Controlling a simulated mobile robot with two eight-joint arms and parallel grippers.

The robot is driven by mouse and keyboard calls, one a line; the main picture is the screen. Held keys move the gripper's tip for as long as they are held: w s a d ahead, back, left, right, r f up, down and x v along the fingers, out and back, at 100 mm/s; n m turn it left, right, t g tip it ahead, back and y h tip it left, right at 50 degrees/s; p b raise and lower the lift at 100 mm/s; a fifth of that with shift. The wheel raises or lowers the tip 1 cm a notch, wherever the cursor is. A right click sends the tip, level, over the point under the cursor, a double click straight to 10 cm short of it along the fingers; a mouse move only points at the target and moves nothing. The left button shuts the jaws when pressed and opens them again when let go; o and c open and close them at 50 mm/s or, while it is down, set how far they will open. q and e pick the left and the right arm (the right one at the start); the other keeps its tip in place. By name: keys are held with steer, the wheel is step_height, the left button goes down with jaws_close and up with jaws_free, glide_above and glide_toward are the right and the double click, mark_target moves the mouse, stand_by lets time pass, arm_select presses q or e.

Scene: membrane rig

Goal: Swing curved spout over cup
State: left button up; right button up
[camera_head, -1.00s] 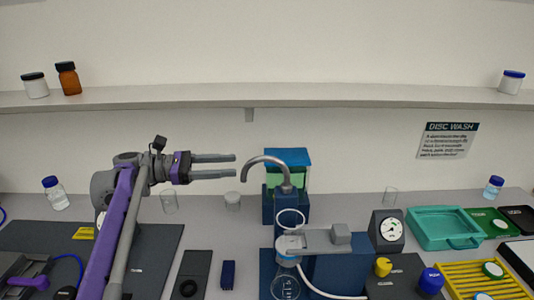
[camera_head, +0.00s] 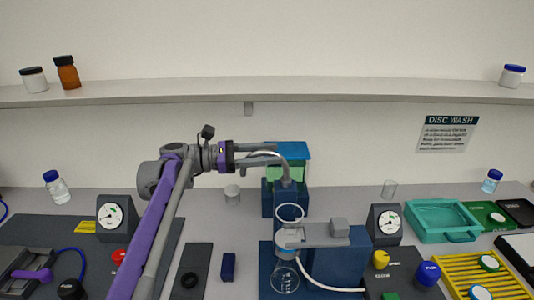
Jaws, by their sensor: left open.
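The grey curved spout (camera_head: 287,170) rises from a dark blue pump body (camera_head: 291,203) with a blue-topped green tank behind it. Its arch bends to the left, and its outlet end is largely hidden by my left gripper. My left gripper (camera_head: 271,155) is open, with its two fingers at the arch of the spout; I cannot tell whether they touch it. The clear cup (camera_head: 289,213) stands in front of the pump, above a white holder and a glass flask (camera_head: 285,279). My right gripper is not in view.
A grey clamp bar (camera_head: 312,235) on a blue block stands right of the cup, with a white tube (camera_head: 327,285) below. A gauge (camera_head: 386,223) and a teal tray (camera_head: 441,221) are farther right.

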arm_select(q)
steer(key=shift+s, duration=0.1)
jaws_close()
steer(key=shift+a+r, duration=0.1)
steer(key=shift+r, duration=0.1)
stand_by(1.1)
